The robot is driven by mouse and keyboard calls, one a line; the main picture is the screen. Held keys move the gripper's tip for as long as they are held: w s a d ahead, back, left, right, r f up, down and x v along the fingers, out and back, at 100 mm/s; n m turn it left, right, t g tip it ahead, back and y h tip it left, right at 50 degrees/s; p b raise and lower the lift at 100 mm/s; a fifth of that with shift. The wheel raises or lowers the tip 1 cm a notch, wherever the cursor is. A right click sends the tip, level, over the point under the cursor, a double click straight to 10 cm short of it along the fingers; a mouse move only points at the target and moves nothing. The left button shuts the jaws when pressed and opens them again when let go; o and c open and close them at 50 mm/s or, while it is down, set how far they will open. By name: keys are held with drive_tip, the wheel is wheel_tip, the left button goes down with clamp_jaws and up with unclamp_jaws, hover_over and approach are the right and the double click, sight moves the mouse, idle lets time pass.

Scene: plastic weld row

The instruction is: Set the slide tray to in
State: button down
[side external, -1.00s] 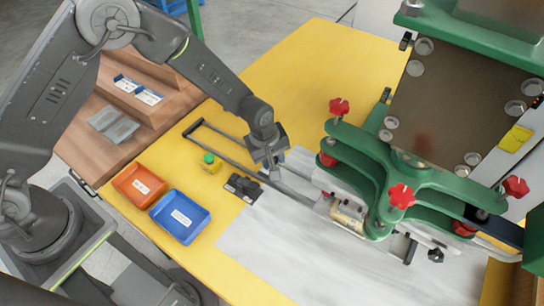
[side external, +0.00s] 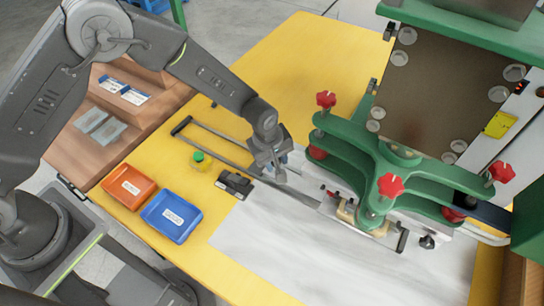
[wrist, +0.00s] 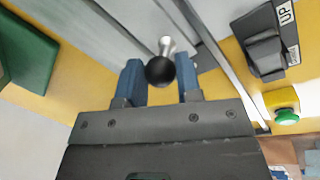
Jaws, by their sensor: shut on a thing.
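In the wrist view, a round black knob (wrist: 160,71) on a short silver stem sits between the two blue fingers of my gripper (wrist: 162,84). The gripper is shut on this knob. In the side view, my gripper (side external: 278,174) is low over the long metal rails (side external: 222,153), on the left side of the green press (side external: 385,165). There the knob is hidden by the fingers. The rails run from a dark end bar on the yellow table toward the press. The slide tray's exact outline cannot be told.
A black rocker switch (wrist: 265,52) marked UP and a green button (wrist: 286,116) on a yellow box stand close beside the rails. An orange bin (side external: 128,187) and a blue bin (side external: 172,215) lie left. Red star knobs (side external: 390,185) stand up from the press.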

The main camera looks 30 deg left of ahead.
drive_tip(key=c, duration=1.1)
unclamp_jaws()
drive_tip(key=shift+d, duration=0.35)
drive_tip(key=shift+c, duration=0.2)
drive_tip(key=o, duration=0.3)
drive_tip(key=shift+a, duration=0.15)
drive_tip(key=shift+o, duration=0.2)
wheel_tip(320, 180, up, 14)
drive_tip(key=s+a, duration=0.1)
drive_tip(key=s, duration=0.1)
drive_tip(key=shift+s+a+f, duration=0.15)
drive_tip(key=shift+a+f, duration=0.05)
drive_tip(key=shift+a, duration=0.05)
drive_tip(key=s+a+r+m+t, duration=0.2)
drive_tip(key=s+a+r+m, duration=0.4)
drive_tip(key=a+r, duration=0.6)
drive_tip(key=s+a+r+m+t, duration=0.1)
drive_tip(key=s+a+r+m, duration=0.1)
drive_tip(key=s, duration=0.6)
drive_tip(key=s+a+r+m+y, duration=0.1)
drive_tip(key=s+a+r+m, duration=0.2)
drive_tip(key=s+a, duration=0.2)
drive_tip(key=s, duration=0.3)
drive_tip(key=shift+r+t, duration=0.2)
drive_tip(key=shift+t, duration=0.2)
